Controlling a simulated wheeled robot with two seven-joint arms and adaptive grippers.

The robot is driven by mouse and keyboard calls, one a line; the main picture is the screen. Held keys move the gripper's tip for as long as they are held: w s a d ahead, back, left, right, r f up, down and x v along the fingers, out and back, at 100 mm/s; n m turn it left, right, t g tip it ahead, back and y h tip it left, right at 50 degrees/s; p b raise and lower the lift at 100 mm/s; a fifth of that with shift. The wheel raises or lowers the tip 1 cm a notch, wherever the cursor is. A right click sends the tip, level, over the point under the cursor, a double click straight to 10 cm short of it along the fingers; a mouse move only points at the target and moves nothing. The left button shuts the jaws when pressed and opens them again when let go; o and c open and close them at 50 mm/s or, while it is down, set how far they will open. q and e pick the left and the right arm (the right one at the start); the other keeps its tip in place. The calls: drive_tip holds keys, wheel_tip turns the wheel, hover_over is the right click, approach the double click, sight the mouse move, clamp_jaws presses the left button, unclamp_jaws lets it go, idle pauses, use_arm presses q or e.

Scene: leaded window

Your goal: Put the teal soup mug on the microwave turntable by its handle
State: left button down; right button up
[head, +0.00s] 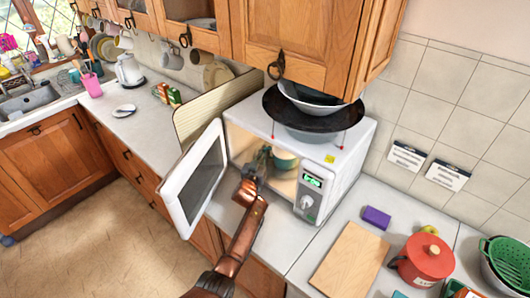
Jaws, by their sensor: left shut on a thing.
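The teal soup mug (286,160) is inside the open microwave (350,160), partly hidden behind my left gripper and the cavity's right edge. My left gripper (263,158) reaches through the microwave's opening and is shut on the mug, on its left side. The handle is hidden at the fingers. The turntable cannot be made out, so I cannot tell whether the mug touches it. My right gripper is not in view.
The microwave door (196,180) stands open to the left of my arm. A dark wide pan and bowls (312,110) sit on the microwave's top. A wooden board (349,260), purple sponge (376,217) and red pot (424,260) are on the right counter. Cupboards (295,40) hang above.

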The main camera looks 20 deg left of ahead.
use_arm(q)
drive_tip(key=c, duration=2.5)
unclamp_jaws()
drive_tip(key=shift+f, duration=0.2)
drive_tip(key=o, duration=0.4)
drive_tip(key=shift+r, duration=0.1)
drive_tip(key=shift+r, duration=0.2)
drive_tip(key=s+p, duration=0.2)
drive_tip(key=s, duration=1)
drive_tip(key=shift+a+p, duration=0.15)
drive_tip(key=shift+p, duration=0.2)
